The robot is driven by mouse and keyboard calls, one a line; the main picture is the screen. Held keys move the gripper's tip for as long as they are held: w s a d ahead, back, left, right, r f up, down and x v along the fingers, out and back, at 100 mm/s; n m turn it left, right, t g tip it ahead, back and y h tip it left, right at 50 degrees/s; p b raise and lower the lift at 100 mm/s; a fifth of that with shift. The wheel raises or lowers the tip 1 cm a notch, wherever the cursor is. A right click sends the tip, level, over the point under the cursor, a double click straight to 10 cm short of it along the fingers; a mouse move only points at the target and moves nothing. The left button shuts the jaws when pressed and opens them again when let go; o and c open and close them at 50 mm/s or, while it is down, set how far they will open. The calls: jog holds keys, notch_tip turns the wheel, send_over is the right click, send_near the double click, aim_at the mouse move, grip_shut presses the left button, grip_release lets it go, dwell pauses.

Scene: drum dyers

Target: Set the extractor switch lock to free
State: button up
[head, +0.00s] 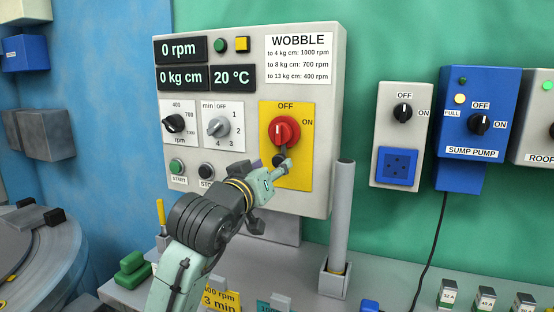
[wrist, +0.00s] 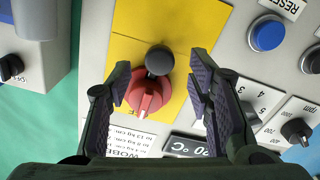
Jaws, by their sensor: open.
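The extractor switch is a red rotary knob (head: 284,131) on a yellow plate (head: 302,174) marked OFF above and ON to the right. Its pointer appears to face OFF. In the wrist view, which is upside down, the red knob (wrist: 147,96) has a dark round knob (wrist: 159,60) just below it on the plate. I take this dark knob for the lock; no label for it is readable. My gripper (wrist: 160,78) is open, its fingers either side of the dark knob and red knob, with visible gaps. In the head view my gripper (head: 281,166) covers the plate's lower part.
The grey panel carries a speed dial (head: 174,123), a timer dial (head: 217,127), a START button (head: 176,166) and displays reading zero rpm. A grey upright post (head: 342,215) stands close right of my gripper. The sump pump box (head: 478,120) is farther right.

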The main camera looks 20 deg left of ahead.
aim_at(281, 155)
jog(key=shift+w, duration=1.45)
jog(key=shift+c, duration=0.2)
grip_shut()
